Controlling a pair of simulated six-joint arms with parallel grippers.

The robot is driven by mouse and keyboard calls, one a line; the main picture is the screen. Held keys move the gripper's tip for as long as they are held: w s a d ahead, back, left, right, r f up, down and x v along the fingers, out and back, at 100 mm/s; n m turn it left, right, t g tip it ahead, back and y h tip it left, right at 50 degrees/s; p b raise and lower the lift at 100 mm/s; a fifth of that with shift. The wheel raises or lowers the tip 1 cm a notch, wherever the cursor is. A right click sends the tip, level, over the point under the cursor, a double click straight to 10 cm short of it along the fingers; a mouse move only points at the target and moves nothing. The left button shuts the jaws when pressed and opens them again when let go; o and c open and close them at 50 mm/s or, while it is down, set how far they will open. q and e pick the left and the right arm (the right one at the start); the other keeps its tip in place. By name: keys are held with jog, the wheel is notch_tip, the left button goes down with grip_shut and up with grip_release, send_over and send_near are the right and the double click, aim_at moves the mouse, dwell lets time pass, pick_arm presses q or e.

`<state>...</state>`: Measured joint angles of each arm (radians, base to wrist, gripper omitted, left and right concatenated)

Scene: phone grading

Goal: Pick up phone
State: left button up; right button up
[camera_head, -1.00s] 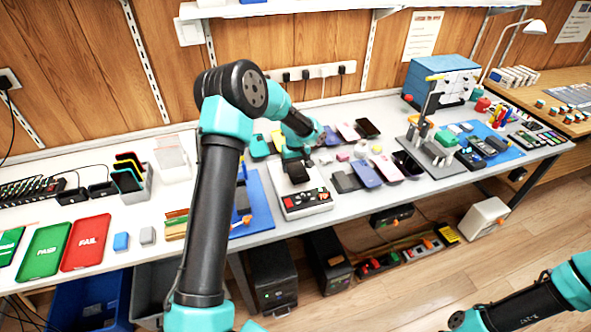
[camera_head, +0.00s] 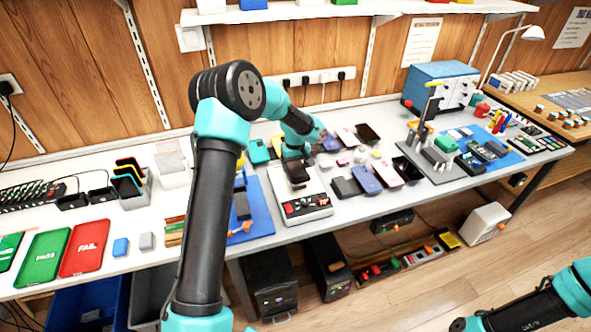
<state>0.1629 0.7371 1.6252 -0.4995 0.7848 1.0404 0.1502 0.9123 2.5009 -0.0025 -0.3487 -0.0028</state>
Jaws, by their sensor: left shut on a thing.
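My left gripper (camera_head: 296,163) is over the back part of the white test unit (camera_head: 317,186). It is shut on a dark phone (camera_head: 297,174), which shows just below the teal wrist. The fingers are small here, and the phone is partly hidden by them. I cannot tell whether the phone touches the unit. Other phones lie to the right: a dark one (camera_head: 346,187), a blue one (camera_head: 366,180), a pink one (camera_head: 388,174) and a dark-screened one (camera_head: 407,166). My right arm shows at the lower right, but its gripper is out of view.
A blue mat (camera_head: 258,205) lies left of the unit. Green and red trays (camera_head: 84,247) marked PASS and FAIL lie at the left. A grey stand (camera_head: 430,165) and a blue box (camera_head: 440,84) are at the right.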

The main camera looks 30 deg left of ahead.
pick_arm(q)
jog(key=shift+s+d+r, duration=0.15)
jog(key=shift+s+r, duration=0.1)
jog(key=shift+r, duration=0.1)
jog(key=s+d+r, duration=0.1)
jog(key=s+d, duration=0.7)
jog(key=s, duration=0.5)
jog(key=shift+r, duration=0.2)
jog(key=shift+s, duration=0.1)
jog(key=s+a, duration=0.3)
jog(key=a, duration=0.6)
jog(key=s+a+r, duration=0.1)
jog(key=s+a, duration=0.2)
jog(key=a, duration=0.7)
jog(key=shift+a+f, duration=0.1)
jog(key=shift+f, duration=3.8)
jog(key=shift+f, duration=0.4)
